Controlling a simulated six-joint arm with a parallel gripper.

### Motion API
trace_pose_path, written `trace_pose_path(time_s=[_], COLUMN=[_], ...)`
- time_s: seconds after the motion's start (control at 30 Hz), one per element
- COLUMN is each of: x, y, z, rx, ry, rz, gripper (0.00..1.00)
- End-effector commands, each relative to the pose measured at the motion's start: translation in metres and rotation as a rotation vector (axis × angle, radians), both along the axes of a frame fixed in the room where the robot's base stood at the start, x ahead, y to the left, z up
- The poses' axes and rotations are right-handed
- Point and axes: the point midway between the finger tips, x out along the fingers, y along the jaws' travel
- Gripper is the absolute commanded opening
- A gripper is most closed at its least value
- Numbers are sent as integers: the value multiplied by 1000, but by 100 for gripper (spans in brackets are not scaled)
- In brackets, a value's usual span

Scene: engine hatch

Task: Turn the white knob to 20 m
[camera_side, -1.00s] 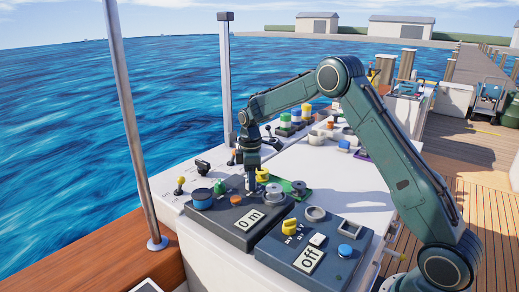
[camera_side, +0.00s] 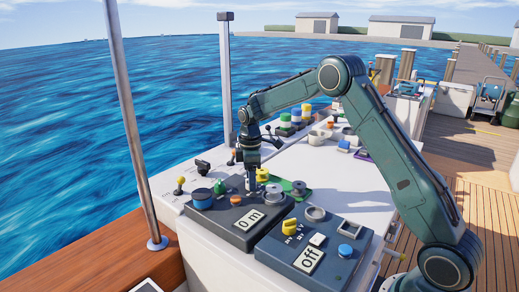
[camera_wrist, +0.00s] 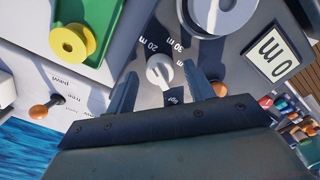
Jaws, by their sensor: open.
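The white knob (camera_wrist: 160,70) is small and round, set on a dark grey panel in the wrist view. Printed marks around it include 20 m (camera_wrist: 150,42) and 30 m; another mark below is partly hidden by my gripper. The panel's display (camera_side: 249,219) reads 0 m in the side view. My gripper (camera_wrist: 159,72) points down over this panel, its open fingers on either side of the knob, with visible gaps. It also shows in the side view (camera_side: 251,188), where it hides the knob.
A large grey round part (camera_wrist: 222,12) sits close to the right finger. An orange button (camera_wrist: 219,89) is right of the gripper. A yellow spool-like part (camera_wrist: 72,41) lies in a green tray (camera_wrist: 104,22) to the left. A second panel (camera_side: 308,240) reads off.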

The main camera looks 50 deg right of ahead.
Motion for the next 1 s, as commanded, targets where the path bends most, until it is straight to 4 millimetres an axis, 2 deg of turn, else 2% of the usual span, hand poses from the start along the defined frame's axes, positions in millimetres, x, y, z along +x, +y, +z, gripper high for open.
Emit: trace_pose_path(time_s=[0.27,0.7,1.0], x=[1,0,0], y=[0,0,0], z=[33,106,131], rx=[-1,-1,0], ry=[-5,-5,-1], rz=[0,1,1], gripper=[53,53,53])
